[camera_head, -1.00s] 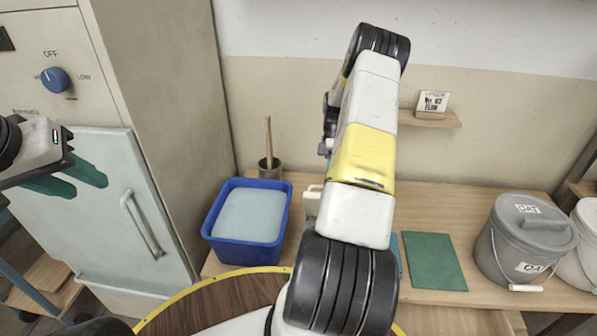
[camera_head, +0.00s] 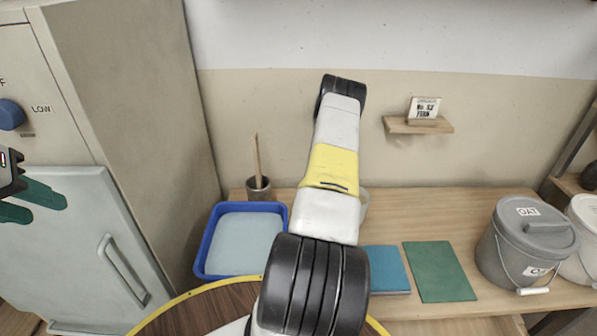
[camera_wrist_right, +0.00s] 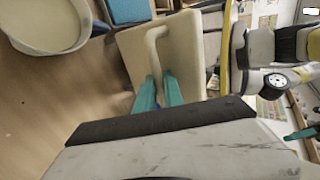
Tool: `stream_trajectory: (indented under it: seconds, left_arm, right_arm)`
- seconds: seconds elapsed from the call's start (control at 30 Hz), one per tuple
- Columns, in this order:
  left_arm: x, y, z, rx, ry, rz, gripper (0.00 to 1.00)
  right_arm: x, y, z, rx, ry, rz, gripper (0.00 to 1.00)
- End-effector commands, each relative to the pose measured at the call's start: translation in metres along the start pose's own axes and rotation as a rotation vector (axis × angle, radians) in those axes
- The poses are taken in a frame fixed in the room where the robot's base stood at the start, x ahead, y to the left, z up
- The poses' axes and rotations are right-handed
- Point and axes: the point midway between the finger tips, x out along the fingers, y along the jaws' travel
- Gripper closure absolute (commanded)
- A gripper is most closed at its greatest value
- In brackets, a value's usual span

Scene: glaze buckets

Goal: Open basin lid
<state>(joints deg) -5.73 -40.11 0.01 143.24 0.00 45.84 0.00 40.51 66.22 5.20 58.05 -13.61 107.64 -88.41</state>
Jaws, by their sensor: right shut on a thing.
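The blue basin (camera_head: 207,245) stands on the bench at left of centre in the head view. Its top is open and shows a pale, flat content. A cream square lid (camera_wrist_right: 197,62) with a bent bar handle (camera_wrist_right: 154,48) fills the middle of the right wrist view. My right gripper (camera_wrist_right: 159,90) has its teal fingers shut on that handle. In the head view my right arm hides the right gripper and the lid. My left gripper (camera_head: 45,207) is at the left edge, in front of the fridge door, its teal fingers apart and empty.
A blue board (camera_head: 386,270) and a green board (camera_head: 440,272) lie right of my arm. A grey lidded bucket (camera_head: 520,245) stands further right. A grey pot with a stick (camera_head: 258,187) is behind the basin. A round yellow-edged wooden top (camera_head: 195,310) is in front.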

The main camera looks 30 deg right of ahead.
Motion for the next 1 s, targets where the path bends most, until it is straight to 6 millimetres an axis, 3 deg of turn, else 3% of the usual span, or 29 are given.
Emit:
stream_trajectory:
  seconds: [0.37, 0.4, 0.5, 1.0]
  left_arm:
    - [-0.0001, 0.0, 0.0, 0.0, 0.0, 0.0, 0.64]
    - [-0.0001, 0.0, 0.0, 0.0, 0.0, 0.0, 0.64]
    - [-0.0001, 0.0, 0.0, 0.0, 0.0, 0.0, 0.64]
    - [0.0, 0.0, 0.0, 0.0, 0.0, 0.0, 0.64]
  right_arm:
    - [0.0039, 0.0025, -0.0007, -0.003, 0.001, -0.009, 1.0]
    - [0.0039, 0.0025, -0.0008, -0.003, 0.001, -0.009, 0.86]
    - [0.0034, 0.0021, -0.0007, -0.003, 0.001, -0.009, 0.66]
    - [-0.003, -0.0049, -0.0004, -0.001, 0.0, -0.005, 0.66]
